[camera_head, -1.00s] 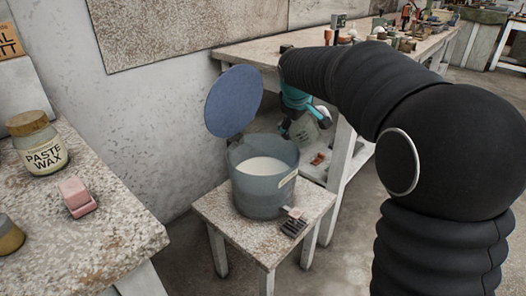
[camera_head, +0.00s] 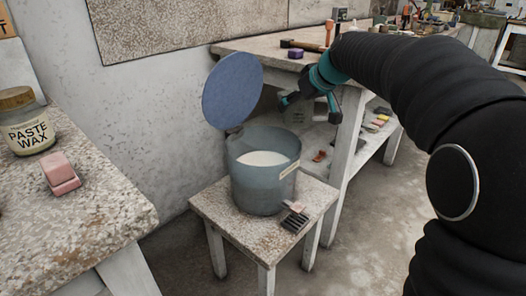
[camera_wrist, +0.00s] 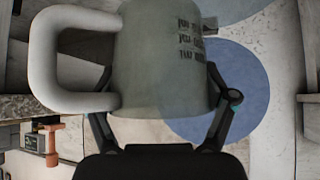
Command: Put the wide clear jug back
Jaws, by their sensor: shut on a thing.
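The wide clear jug (camera_wrist: 160,70) fills the middle of the wrist view, with dark lettering on its wall and a thick pale handle (camera_wrist: 45,60) on the left. My gripper (camera_wrist: 165,115) is shut on the jug's body, one finger on each side. In the head view, my gripper (camera_head: 308,98) holds the jug (camera_head: 299,117) beyond the grey bucket, near the long bench's left end. Part of the jug is hidden behind my gripper there.
The bucket (camera_head: 262,190), with white contents and a raised blue lid (camera_head: 232,92), stands on a small table (camera_head: 230,222). The long bench (camera_head: 262,46) has a lower shelf (camera_head: 355,140) holding small items. A speckled bench (camera_head: 85,215) with paste wax (camera_head: 27,138) is at left.

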